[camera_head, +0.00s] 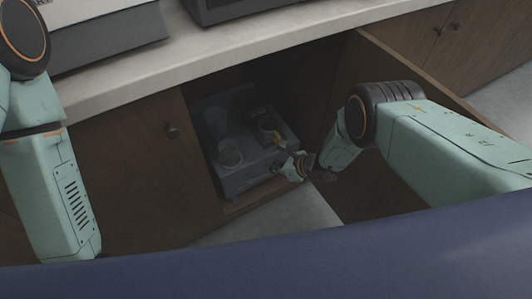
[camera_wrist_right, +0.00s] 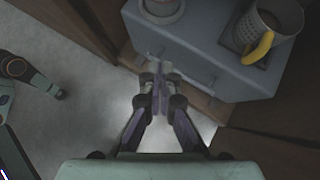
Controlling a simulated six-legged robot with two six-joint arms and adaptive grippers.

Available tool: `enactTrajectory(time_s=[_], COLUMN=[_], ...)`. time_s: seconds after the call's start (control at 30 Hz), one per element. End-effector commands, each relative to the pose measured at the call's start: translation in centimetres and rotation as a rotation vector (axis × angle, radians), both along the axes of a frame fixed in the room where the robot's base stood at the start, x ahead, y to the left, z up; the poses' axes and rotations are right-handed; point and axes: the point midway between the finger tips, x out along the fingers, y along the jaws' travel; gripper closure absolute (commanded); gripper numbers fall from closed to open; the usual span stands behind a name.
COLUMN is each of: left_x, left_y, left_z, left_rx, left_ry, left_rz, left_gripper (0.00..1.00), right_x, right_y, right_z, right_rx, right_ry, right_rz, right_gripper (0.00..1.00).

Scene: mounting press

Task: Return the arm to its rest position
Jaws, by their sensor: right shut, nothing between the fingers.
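My right arm reaches into the open cabinet in the head view. Its gripper (camera_head: 304,167) is close to the front of a grey machine (camera_head: 250,180). In the right wrist view the gripper (camera_wrist_right: 158,84) is shut and empty, with its fingertips at the machine's lower front edge (camera_wrist_right: 200,70); whether they touch it I cannot tell. My left arm shows at the left of the head view, but its gripper is out of view there. In the right wrist view a gripper-like dark tip (camera_wrist_right: 60,94) shows at the left, too unclear to read.
The open cabinet door (camera_head: 375,75) stands beside my right arm. The closed door (camera_head: 150,170) is at left, under the pale countertop (camera_head: 200,62). Floor in front is clear.

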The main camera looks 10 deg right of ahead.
Motion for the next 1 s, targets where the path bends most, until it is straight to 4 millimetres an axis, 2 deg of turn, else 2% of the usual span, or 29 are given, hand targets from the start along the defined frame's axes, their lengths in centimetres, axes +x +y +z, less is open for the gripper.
enactTrajectory(time_s=[0.27, 0.37, 0.47, 0.5, 0.6, 0.67, 0.8, 1.0], left_x=[0.0, 0.0, 0.0, 0.0, 0.0, 0.0, 0.0, 0.0], left_y=[0.0, 0.0, 0.0, 0.0, 0.0, 0.0, 0.0, 0.0], left_z=[0.0, 0.0, 0.0, 0.0, 0.0, 0.0, 0.0, 0.0], left_rx=[0.000, 0.000, 0.000, 0.000, 0.000, 0.000, 0.000, 0.000], left_ry=[0.000, 0.000, 0.000, 0.000, 0.000, 0.000, 0.000, 0.000], left_rz=[0.000, 0.000, 0.000, 0.000, 0.000, 0.000, 0.000, 0.000], left_gripper=[0.67, 0.67, 0.67, 0.67, 0.67, 0.67, 0.67, 0.67], right_x=[-0.3, -2.3, -6.9, -9.3, -14.9, -17.9, -24.0, -29.7], right_y=[-0.1, -0.5, -1.7, -2.5, -4.9, -6.5, -10.4, -15.0], right_z=[-0.1, -1.0, -2.4, -2.8, -3.2, -3.0, -1.5, 2.3], right_rx=[-0.007, -0.062, -0.181, -0.241, -0.386, -0.466, -0.632, -0.812], right_ry=[0.006, 0.048, 0.136, 0.176, 0.259, 0.294, 0.339, 0.287], right_rz=[0.007, 0.065, 0.199, 0.272, 0.466, 0.588, 0.880, 1.307], right_gripper=[1.00, 1.00, 1.00, 1.00, 1.00, 1.00, 1.00, 1.00])
